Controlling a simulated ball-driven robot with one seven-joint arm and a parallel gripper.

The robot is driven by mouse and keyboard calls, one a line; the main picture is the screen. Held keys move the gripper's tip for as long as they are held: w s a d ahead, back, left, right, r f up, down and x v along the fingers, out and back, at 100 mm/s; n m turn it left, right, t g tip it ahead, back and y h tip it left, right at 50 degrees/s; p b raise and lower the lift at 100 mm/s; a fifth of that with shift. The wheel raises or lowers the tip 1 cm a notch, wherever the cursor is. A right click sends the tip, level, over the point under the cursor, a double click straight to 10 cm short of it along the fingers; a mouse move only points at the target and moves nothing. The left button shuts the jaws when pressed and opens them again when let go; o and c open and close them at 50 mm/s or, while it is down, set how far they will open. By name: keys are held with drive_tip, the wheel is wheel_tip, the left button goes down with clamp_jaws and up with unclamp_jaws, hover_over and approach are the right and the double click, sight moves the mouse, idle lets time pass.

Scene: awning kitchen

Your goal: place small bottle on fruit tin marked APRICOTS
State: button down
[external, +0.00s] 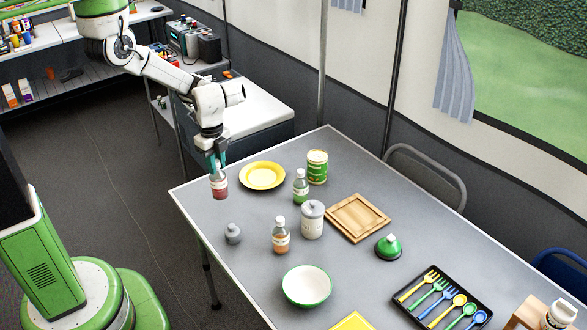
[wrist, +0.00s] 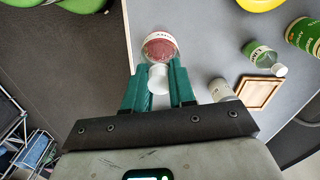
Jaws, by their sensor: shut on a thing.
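My gripper (external: 217,161) is shut on a small bottle (external: 219,187) with dark red contents and a pale cap, upright near the table's left edge. I cannot tell whether its base touches the table. The wrist view shows the bottle (wrist: 160,46) from above, its white cap between the teal fingers of my gripper (wrist: 160,72). A green tin with a yellowish top band (external: 317,168) stands right of my gripper, past the yellow plate. The tin also shows at the right edge of the wrist view (wrist: 303,37), its lettering only partly readable.
A yellow plate (external: 262,175) and green-label bottle (external: 300,188) stand between my gripper and the tin. An orange-label bottle (external: 281,237), white jar (external: 312,220), grey weight-like object (external: 233,233), wooden board (external: 358,218) and bowl (external: 306,286) are nearer the camera.

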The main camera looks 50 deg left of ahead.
drive_tip(key=w+a+r+n+b, duration=0.1)
drive_tip(key=w+r+n, duration=0.3)
drive_tip(key=w, duration=0.4)
drive_tip(key=w+a+r+n+b, duration=0.1)
drive_tip(key=w+r+n, duration=0.3)
drive_tip(key=w, duration=0.5)
drive_tip(key=w+a+r+n+b, duration=0.1)
drive_tip(key=w+a+r+n, duration=0.15)
drive_tip(key=w+n, duration=0.4)
drive_tip(key=w+d+f+m, duration=0.1)
drive_tip(key=w+d+f, duration=0.3)
drive_tip(key=w+f, duration=0.8)
drive_tip(key=shift+w+m, duration=0.35)
drive_tip(key=shift+w, duration=1.3)
drive_tip(key=c, duration=0.9)
unclamp_jaws()
drive_tip(key=shift+c, duration=0.2)
